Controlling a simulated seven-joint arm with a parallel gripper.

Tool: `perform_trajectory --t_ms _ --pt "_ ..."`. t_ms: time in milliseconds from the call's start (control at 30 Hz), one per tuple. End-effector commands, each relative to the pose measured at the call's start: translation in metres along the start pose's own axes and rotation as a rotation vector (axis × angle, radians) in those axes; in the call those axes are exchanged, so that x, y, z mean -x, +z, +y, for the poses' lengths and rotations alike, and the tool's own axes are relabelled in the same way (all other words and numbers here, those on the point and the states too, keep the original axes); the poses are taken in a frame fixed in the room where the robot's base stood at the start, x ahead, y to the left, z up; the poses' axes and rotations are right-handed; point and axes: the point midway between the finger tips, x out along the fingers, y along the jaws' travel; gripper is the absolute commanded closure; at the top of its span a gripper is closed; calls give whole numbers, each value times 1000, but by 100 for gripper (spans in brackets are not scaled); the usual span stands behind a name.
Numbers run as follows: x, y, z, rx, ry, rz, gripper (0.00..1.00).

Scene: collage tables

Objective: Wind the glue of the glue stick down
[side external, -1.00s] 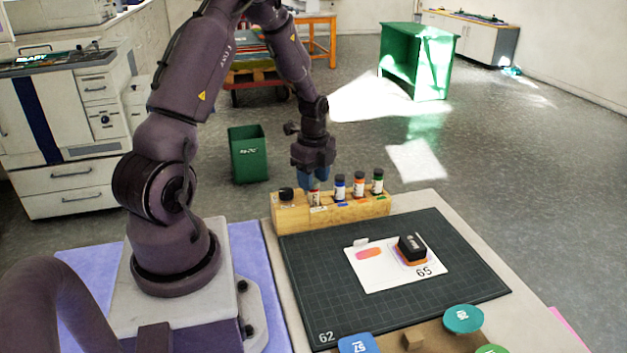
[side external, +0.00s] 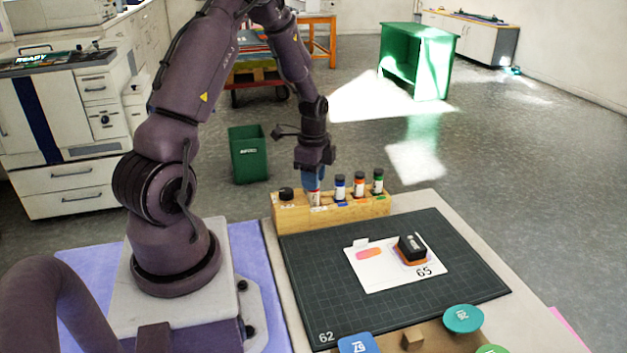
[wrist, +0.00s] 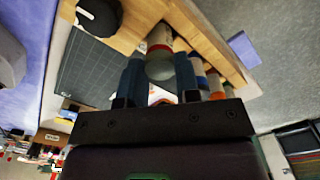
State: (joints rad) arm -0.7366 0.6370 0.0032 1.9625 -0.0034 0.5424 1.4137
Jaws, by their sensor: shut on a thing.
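The glue stick (side external: 315,199) stands upright in the leftmost tube place of a wooden rack (side external: 350,213). It has a pale body with a red band, and it also shows in the wrist view (wrist: 159,37) with a rounded grey-green end towards the camera. My gripper (side external: 314,187) points down over it with its blue fingers on either side of its top. In the wrist view my gripper (wrist: 158,68) is shut on that rounded end. The fingers hide part of the stick, and its lower part is inside the rack. I cannot see how far the glue stands out.
A black knob (side external: 286,193) sits at the rack's left end. Tubes with blue (side external: 340,187), orange (side external: 359,186) and green (side external: 377,182) labels stand close on the right. A dark cutting mat (side external: 330,270) in front carries a white card (side external: 374,279) and a black stamp (side external: 411,247).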

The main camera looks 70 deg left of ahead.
Motion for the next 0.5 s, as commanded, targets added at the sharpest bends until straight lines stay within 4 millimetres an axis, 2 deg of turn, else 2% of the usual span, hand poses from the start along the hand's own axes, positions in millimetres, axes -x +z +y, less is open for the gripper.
perform_trajectory --t_ms 333,500 --pt "0 0 0 62 -1 0 83" --pt "0 -1 0 283 -1 0 83"
